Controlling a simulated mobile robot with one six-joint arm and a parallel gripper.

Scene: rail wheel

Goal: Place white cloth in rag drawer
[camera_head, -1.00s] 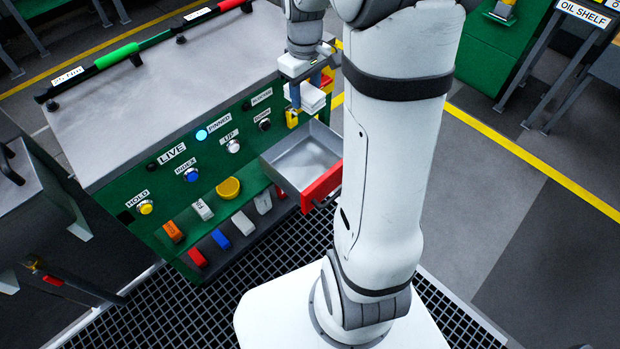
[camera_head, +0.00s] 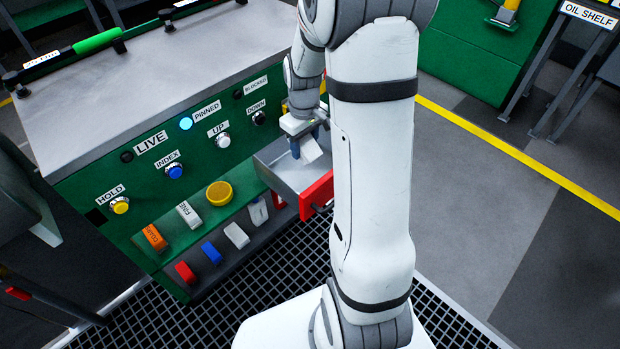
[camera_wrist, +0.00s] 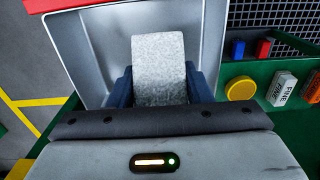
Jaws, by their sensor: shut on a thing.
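The white cloth (camera_head: 311,149) is a folded pale block held in my gripper (camera_head: 308,142). In the wrist view the cloth (camera_wrist: 160,68) sits between the two blue fingers of my gripper (camera_wrist: 159,86), which are shut on it. The open drawer (camera_head: 288,185) has grey walls and a red front (camera_head: 317,194), and it sticks out of the green cabinet's right end. The cloth is over the drawer's opening, tilted. I cannot tell whether it touches the drawer floor. In the wrist view the grey drawer wall (camera_wrist: 97,60) surrounds the cloth. My arm hides part of the drawer's right side.
The green cabinet (camera_head: 100,170) has labelled buttons and a grey top (camera_head: 150,70). Its lower ledge holds several coloured blocks and a yellow round piece (camera_head: 219,193). A dark grating (camera_head: 250,270) lies below. Open floor (camera_head: 470,200) is to the right.

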